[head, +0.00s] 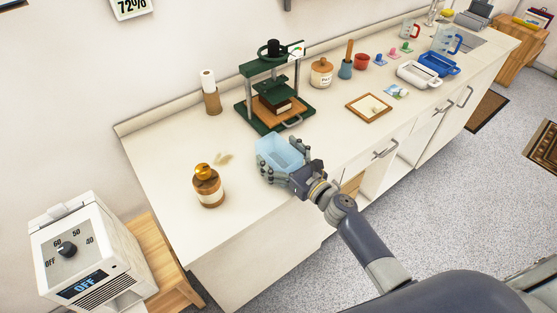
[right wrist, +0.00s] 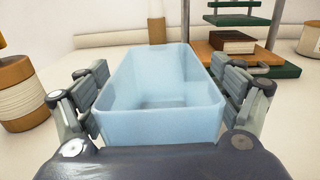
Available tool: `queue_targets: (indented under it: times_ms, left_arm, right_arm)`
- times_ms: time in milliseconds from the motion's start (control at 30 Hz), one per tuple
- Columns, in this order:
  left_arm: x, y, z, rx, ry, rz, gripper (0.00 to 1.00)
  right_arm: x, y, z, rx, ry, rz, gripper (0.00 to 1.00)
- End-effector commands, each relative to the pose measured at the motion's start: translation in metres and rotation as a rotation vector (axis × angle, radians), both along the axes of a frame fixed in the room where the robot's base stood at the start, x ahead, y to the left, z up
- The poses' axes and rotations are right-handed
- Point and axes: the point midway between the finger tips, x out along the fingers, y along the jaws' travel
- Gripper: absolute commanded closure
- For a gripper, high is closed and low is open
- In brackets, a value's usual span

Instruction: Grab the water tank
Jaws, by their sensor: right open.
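The water tank (head: 281,150) is a pale blue, translucent, open-topped box on the white counter. My right gripper (head: 285,165) is at its near side, with fingers on either side of it. In the right wrist view the tank (right wrist: 160,115) fills the middle and looks empty. The fingers of the right gripper (right wrist: 163,90) stand open to its left and right, close to its walls. I cannot tell whether they touch it. My left gripper is not in view.
A green press (head: 268,85) stands just behind the tank. An amber bottle (head: 208,186) stands to the left on the counter (head: 165,160). A wooden frame (head: 369,105) lies to the right. A white dehumidifier-like unit (head: 85,250) with an OFF display stands at lower left.

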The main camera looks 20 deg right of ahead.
Motion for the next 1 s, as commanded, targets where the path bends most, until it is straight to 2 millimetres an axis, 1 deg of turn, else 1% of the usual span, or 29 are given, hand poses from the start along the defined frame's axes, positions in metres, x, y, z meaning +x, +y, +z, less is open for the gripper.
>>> queue_targets:
  times_ms: [67, 100, 267, 300, 767, 867, 1000]
  left_arm:
    - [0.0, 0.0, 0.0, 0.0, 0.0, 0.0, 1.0]
    - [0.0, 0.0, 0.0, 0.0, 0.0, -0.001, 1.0]
    - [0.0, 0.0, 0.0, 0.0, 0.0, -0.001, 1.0]
    - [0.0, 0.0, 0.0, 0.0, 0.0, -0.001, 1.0]
    - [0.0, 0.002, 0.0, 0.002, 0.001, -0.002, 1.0]
    - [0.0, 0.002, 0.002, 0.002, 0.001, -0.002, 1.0]
    - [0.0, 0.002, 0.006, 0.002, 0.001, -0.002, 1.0]
  right_arm:
    - [0.0, 0.0, 0.0, 0.0, 0.0, 0.0, 0.14]
    - [0.0, 0.0, 0.0, 0.0, 0.0, 0.0, 0.19]
    - [0.0, 0.0, 0.0, 0.0, 0.0, 0.0, 0.55]
    - [0.0, 0.0, 0.0, 0.0, 0.0, 0.0, 0.59]
    - [0.0, 0.0, 0.002, -0.001, -0.001, 0.001, 0.6]
    - [0.0, 0.0, 0.006, -0.001, -0.002, 0.001, 0.6]
    - [0.0, 0.0, 0.021, -0.003, -0.003, 0.002, 0.61]
